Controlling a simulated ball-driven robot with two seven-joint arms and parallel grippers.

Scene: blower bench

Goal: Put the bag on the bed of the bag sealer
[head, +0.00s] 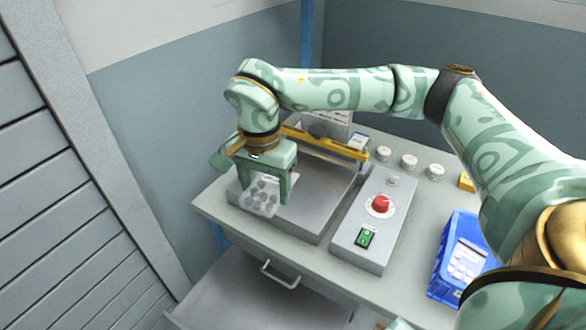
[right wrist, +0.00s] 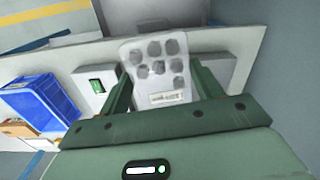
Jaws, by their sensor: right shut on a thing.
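The bag is a pale, flat pouch with several grey round items (head: 260,194); it also shows in the right wrist view (right wrist: 157,84), with a small printed label. My right gripper (head: 268,192) is shut on the bag, which lies between its two fingers, also seen in the right wrist view (right wrist: 160,88). The bag sealer has a flat grey bed (head: 308,208) and a yellow bar (head: 330,144) behind it. The gripper and bag are over the bed's left part; whether the bag touches the bed I cannot tell. My left gripper is not in view.
A grey control box (head: 345,245) with a red knob (head: 380,204) and green switch (head: 366,237) stands right of the bed. Several white-lidded jars (head: 409,162) stand behind it. A blue crate (head: 443,262) is at right. A drawer (head: 245,292) stands open below the bench.

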